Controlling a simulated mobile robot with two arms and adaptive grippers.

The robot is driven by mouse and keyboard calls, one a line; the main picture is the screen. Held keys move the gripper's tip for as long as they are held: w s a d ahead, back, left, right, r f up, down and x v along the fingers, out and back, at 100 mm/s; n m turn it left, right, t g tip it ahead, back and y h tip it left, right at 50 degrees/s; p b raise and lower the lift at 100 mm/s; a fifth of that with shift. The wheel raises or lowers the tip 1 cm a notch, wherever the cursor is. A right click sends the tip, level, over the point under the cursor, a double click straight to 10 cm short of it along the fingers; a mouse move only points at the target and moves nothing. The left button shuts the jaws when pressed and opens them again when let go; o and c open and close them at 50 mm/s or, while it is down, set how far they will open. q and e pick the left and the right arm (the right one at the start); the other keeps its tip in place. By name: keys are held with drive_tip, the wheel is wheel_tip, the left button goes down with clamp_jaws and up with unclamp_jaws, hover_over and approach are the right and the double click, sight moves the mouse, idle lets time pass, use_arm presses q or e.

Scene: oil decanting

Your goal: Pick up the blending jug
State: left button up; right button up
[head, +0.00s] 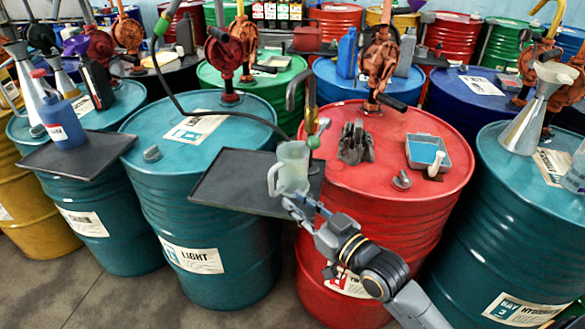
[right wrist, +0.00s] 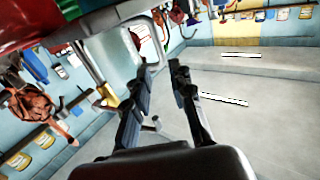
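The blending jug (head: 292,168) is pale, translucent and upright, with its handle on the left. It stands at the right end of a dark tray (head: 228,184). My right gripper (head: 301,205) is just below and in front of the jug in the head view. In the right wrist view the two fingers of this gripper (right wrist: 162,72) are apart with nothing held between them. The pale jug (right wrist: 112,55) shows beyond the left finger there, its lower part partly hidden. I cannot tell whether a finger touches it. My left gripper is not in view.
A hose nozzle and tap (head: 309,110) hang close behind the jug. A teal drum (head: 205,220) stands left, with floor in front.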

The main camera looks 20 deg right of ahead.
sight(273, 183)
drive_tip(key=p+x, duration=0.1)
drive_tip(key=x, duration=0.9)
drive_tip(key=shift+f, duration=0.15)
drive_tip(key=shift+s, duration=0.1)
clamp_jaws()
